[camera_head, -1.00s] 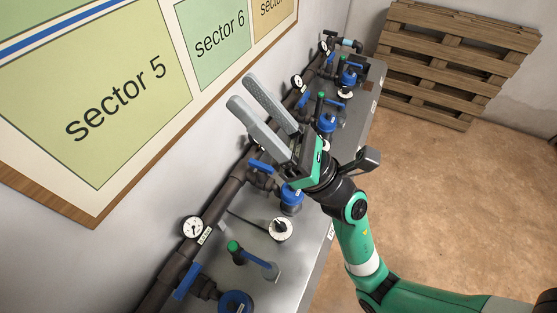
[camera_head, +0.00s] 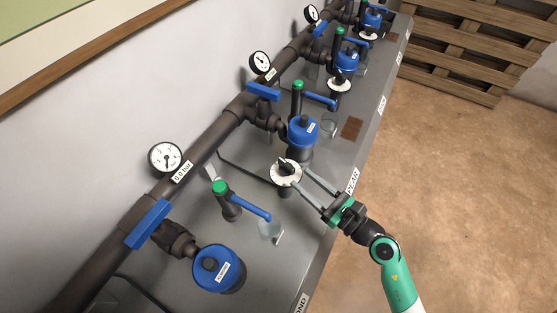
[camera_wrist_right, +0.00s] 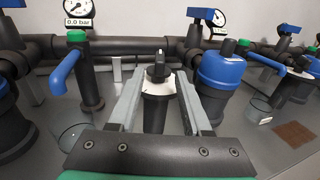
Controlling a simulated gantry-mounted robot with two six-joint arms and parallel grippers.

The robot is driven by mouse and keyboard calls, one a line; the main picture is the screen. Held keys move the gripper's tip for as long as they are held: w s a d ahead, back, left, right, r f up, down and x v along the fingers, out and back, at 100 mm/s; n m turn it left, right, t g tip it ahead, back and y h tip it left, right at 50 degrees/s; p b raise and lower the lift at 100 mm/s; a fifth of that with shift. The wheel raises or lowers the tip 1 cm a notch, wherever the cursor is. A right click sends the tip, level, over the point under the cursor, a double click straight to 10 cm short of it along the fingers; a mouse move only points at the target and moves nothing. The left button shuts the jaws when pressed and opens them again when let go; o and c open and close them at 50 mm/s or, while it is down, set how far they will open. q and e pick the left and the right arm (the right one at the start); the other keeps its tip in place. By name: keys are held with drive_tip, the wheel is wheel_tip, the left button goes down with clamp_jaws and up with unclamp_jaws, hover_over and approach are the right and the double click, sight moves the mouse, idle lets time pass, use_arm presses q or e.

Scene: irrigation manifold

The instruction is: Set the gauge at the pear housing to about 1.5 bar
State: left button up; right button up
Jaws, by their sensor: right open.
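My right gripper (camera_head: 304,177) is open, its fingers reaching in from the bench's front edge to a black knob (camera_head: 286,167) on a white dial, near the PEAR label (camera_head: 352,181). In the right wrist view the fingers (camera_wrist_right: 159,82) lie either side of the knob's dark post (camera_wrist_right: 155,112); I cannot tell whether they touch it. The blue-capped pear housing (camera_head: 303,131) stands just behind the knob. A round gauge (camera_head: 165,158) on the pipe shows 0.0 bar on its tag in the right wrist view (camera_wrist_right: 77,22). My left gripper is not in view.
A green-topped tap with a blue spout (camera_head: 242,203) and another blue-capped housing (camera_head: 218,270) stand nearer. Blue valve handles (camera_head: 147,223) sit along the wall pipe. More housings and gauges line the bench beyond. Pallets (camera_head: 480,50) lean at the back; the floor in front is clear.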

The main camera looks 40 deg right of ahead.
sight(279, 159)
drive_tip(key=w, duration=1)
drive_tip(key=shift+w+b, duration=0.15)
drive_tip(key=shift+b, duration=0.2)
clamp_jaws()
